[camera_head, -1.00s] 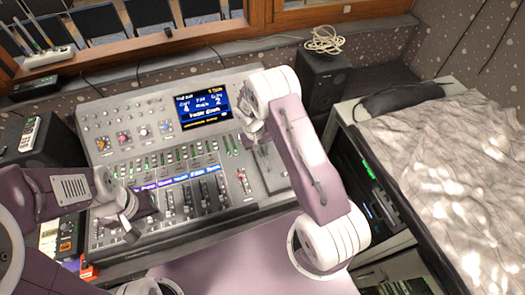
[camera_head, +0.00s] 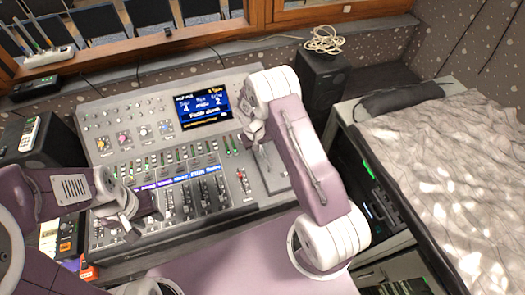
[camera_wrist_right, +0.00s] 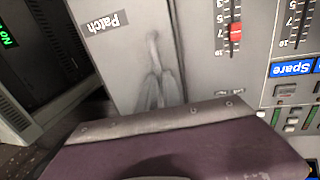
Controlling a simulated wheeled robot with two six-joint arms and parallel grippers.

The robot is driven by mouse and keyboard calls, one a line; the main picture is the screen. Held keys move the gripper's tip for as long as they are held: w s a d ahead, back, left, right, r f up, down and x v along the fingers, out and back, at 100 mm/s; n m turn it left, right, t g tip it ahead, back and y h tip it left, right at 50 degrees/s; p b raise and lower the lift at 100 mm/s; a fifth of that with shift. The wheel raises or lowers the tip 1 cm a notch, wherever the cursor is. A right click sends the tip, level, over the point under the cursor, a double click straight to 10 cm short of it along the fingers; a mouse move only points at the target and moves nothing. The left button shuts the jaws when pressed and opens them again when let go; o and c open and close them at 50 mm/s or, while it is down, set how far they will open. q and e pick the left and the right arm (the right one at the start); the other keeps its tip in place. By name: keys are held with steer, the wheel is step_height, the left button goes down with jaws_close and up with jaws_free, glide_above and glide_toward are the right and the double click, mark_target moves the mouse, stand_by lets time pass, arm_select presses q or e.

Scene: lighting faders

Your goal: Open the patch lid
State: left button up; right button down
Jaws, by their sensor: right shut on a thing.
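The patch lid (camera_head: 274,168) is a grey panel at the right end of the mixing console, partly hidden by my right arm in the head view. In the right wrist view the lid (camera_wrist_right: 110,55) carries an upside-down "Patch" label and a slim grey handle (camera_wrist_right: 153,48). My right gripper (camera_head: 256,140) is over the lid's far part. Its fingers (camera_wrist_right: 158,88) are shut on the handle, though the grip is faint in the picture. I cannot tell whether the lid is raised. My left gripper (camera_head: 132,232) hangs over the console's left front; its jaw opening is unclear.
The console (camera_head: 120,165) has faders, knobs and a lit screen (camera_head: 203,106). A red fader (camera_wrist_right: 236,33) is beside the lid. A black speaker (camera_head: 320,80) stands behind right, an equipment rack (camera_head: 365,185) to the right, and another speaker (camera_head: 42,140) to the left.

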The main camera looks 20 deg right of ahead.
steer(key=d+b, duration=0.1)
steer(key=d, duration=1.4)
steer(key=shift+s+d+b, duration=0.2)
steer(key=shift+s+b, duration=0.1)
steer(key=shift+b, duration=0.05)
steer(key=shift+r, duration=0.1)
steer(key=c, duration=1.5)
jaws_free()
steer(key=shift+a, duration=0.1)
step_height(320, 180, up, 9)
steer(key=a+b, duration=0.1)
steer(key=b, duration=0.1)
steer(key=shift+a, duration=0.4)
